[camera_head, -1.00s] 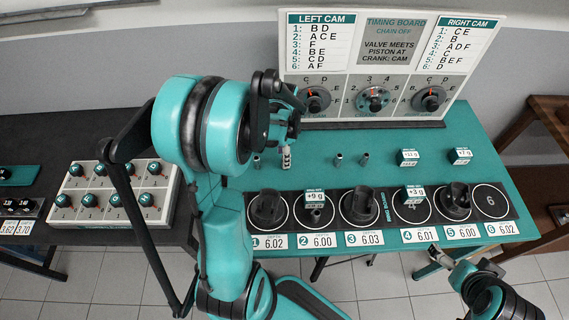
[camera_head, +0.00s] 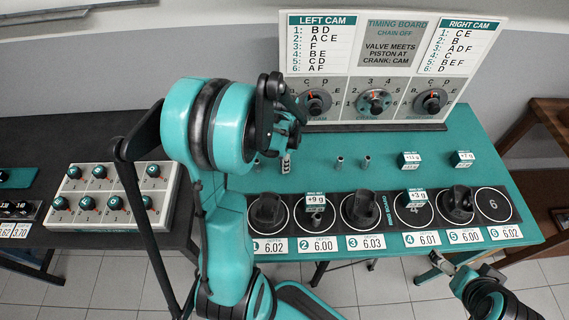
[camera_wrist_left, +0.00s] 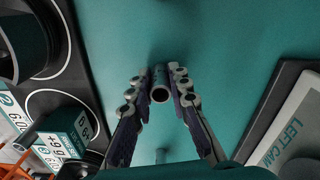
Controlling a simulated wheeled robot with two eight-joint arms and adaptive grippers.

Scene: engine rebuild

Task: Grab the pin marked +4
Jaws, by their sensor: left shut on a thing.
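My left gripper (camera_head: 287,160) is over the teal table in the head view, in front of the left cam panel. Two similar pins, one (camera_head: 340,163) and another (camera_head: 366,163), stand to the right. A further one (camera_head: 257,161) is partly hidden by my arm. My right gripper (camera_head: 441,262) is low at the table's front edge; its fingers are unclear.
A black strip (camera_head: 290,240) carries numbered spots with dark pistons. A +9 g block (camera_head: 315,198) and a +3 g block (camera_head: 416,196) sit there; two more blocks stand behind, at right. The timing board (camera_head: 376,60) rises at the back. A knob box (camera_head: 110,217) stands left.

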